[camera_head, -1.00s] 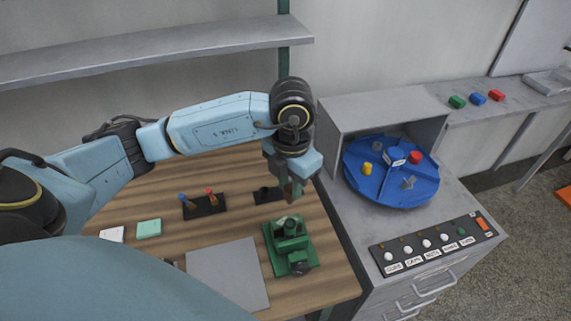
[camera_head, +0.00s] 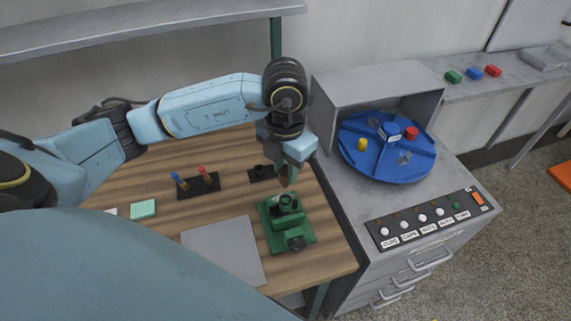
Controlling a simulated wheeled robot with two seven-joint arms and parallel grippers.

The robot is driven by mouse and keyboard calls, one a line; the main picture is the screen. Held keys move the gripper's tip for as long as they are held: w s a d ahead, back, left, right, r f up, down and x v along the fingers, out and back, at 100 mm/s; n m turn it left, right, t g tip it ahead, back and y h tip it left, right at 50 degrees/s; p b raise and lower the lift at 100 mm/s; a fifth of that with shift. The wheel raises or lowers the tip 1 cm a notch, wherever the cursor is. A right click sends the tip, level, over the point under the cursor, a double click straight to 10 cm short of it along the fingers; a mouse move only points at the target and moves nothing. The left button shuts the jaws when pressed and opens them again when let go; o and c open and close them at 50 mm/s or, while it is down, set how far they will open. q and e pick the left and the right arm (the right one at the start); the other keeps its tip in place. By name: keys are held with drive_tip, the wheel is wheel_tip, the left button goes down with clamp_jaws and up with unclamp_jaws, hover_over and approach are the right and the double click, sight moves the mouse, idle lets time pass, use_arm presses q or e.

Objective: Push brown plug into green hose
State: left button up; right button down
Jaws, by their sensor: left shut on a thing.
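My left gripper (camera_head: 287,172) hangs down above the green fixture on the table, its jaws close together. A small brownish piece shows at its tips, which I take to be the brown plug (camera_head: 287,183); most of it is hidden by the fingers. The green fixture (camera_head: 272,238) stands upright near the table's right edge. A round green part with a dark opening, apparently the end of the green hose (camera_head: 289,201), points up just below the tips. I cannot tell whether plug and hose touch. My right gripper is not in view.
A black rack (camera_head: 201,185) holds pieces with blue and red tops. A small black block (camera_head: 261,174) sits behind the fixture. A grey mat (camera_head: 225,250) lies left of it. A blue turntable (camera_head: 385,165) and a button panel (camera_head: 430,222) are on the right cabinet.

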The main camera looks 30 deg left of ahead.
sight(285, 187)
use_arm(q)
drive_tip(key=shift+f+b, duration=1.3)
drive_tip(key=shift+f, duration=0.5)
drive_tip(key=shift+b, duration=0.4)
idle(0.5)
drive_tip(key=shift+f+b, duration=1.6)
drive_tip(key=shift+f, duration=0.2)
drive_tip(key=o, duration=1)
drive_tip(key=shift+o, duration=0.2)
drive_tip(key=shift+r, duration=0.1)
wheel_tip(285, 187, up, 13)
drive_tip(key=shift+r+p, duration=0.1)
drive_tip(key=shift+p, duration=0.4)
